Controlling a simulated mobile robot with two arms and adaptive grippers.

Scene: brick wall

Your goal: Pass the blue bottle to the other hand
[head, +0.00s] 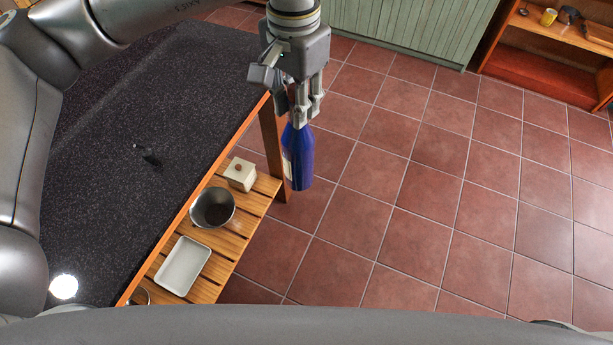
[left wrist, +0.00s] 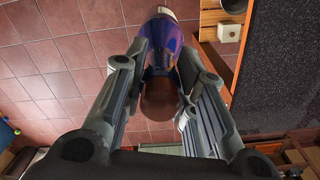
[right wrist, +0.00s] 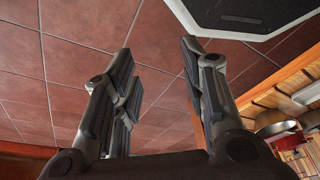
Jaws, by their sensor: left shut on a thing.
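The blue bottle (head: 299,158) hangs upright below my left gripper (head: 303,108) in the head view, past the table's right edge and above the tiled floor. In the left wrist view the bottle (left wrist: 162,45) sits between the two fingers of the left gripper (left wrist: 155,68). The gripper is shut on its upper part, and a brownish neck or cap (left wrist: 160,100) shows nearer the palm. My right gripper (right wrist: 157,58) shows only in the right wrist view; its fingers are wide apart with nothing between them. It is out of the head view.
A dark speckled tabletop (head: 150,110) fills the left. A slatted wooden shelf (head: 225,255) beside it holds a metal pot (head: 212,207), a white tray (head: 183,266) and a small box (head: 240,174). Open tiled floor (head: 430,210) lies to the right, with a wooden shelf unit (head: 535,75) beyond.

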